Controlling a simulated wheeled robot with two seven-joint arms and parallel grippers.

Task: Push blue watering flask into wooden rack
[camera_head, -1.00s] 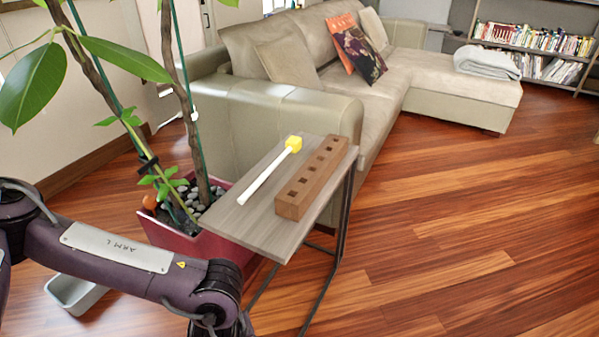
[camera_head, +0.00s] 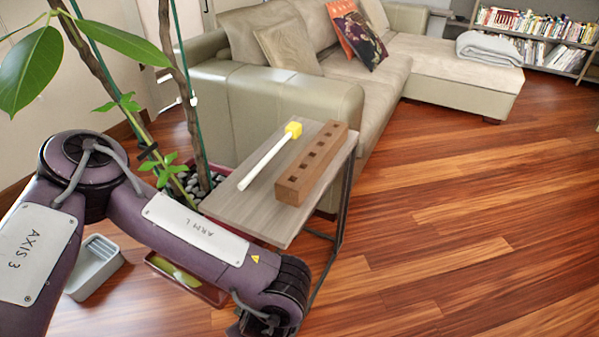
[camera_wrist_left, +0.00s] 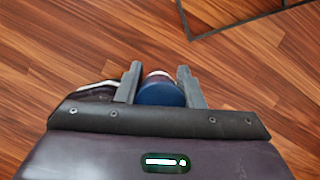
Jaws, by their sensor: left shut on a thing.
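The wooden rack (camera_head: 292,187) is a long brown block with a row of square holes, lying on a small grey-topped side table (camera_head: 232,208) in the head view. In the left wrist view my left gripper (camera_wrist_left: 160,76) is shut on a round blue thing with a pale top, which looks like the blue watering flask (camera_wrist_left: 160,95). Much of the flask is hidden by the gripper's body. Bare floor shows behind it, and the rack is not in that view. In the head view the gripper and flask are hidden below my left arm. My right gripper is not in view.
A white stick with a yellow head (camera_head: 292,129) lies beside the rack. A sofa (camera_head: 290,110) stands behind the table and a potted plant (camera_head: 175,110) to its left. A grey bin (camera_head: 95,265) is on the floor. The floor at right is clear.

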